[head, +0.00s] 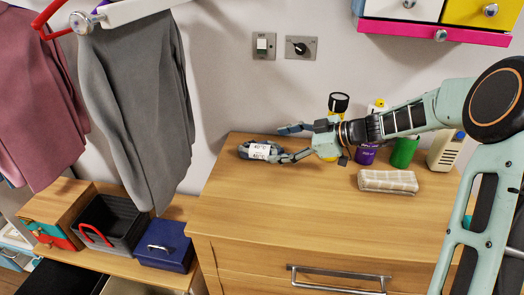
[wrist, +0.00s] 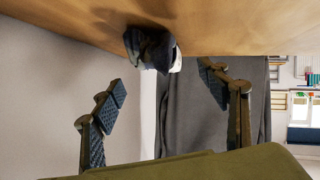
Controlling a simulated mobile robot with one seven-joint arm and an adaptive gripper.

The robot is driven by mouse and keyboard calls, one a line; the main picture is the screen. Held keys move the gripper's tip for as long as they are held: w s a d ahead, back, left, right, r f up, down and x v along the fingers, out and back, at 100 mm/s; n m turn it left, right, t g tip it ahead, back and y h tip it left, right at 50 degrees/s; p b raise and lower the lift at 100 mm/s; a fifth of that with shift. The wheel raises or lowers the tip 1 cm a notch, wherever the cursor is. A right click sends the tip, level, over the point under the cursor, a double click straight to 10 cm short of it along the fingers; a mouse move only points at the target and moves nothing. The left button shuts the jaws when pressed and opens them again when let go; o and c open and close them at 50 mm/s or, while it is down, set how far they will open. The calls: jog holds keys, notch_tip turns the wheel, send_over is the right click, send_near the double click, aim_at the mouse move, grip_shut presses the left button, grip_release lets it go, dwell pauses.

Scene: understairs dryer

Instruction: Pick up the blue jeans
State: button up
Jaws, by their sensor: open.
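The blue jeans (head: 244,151) look like a small dark blue-grey folded bundle with a white label, lying on the wooden dresser top near its back left. In the wrist view the jeans (wrist: 143,45) are a dark lump with a pale side, resting against the wood surface between and beyond my fingertips. My gripper (head: 291,143) is just right of the jeans, low over the dresser, its fingers spread and pointing at them. In the wrist view my gripper (wrist: 163,83) has both padded fingers wide apart with nothing between them.
A folded checked cloth (head: 388,182) lies right of my gripper. A purple container (head: 366,155), a green cup (head: 404,152) and a black-topped yellow bottle (head: 338,104) stand behind my arm. Grey trousers (head: 140,105) hang at left. The dresser's front top (head: 300,220) is clear.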

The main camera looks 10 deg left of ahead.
aim_at(272, 145)
jog(key=x, duration=0.6)
jog(key=c, duration=1.4)
jog(key=shift+c, duration=0.2)
jog(key=shift+r, duration=0.15)
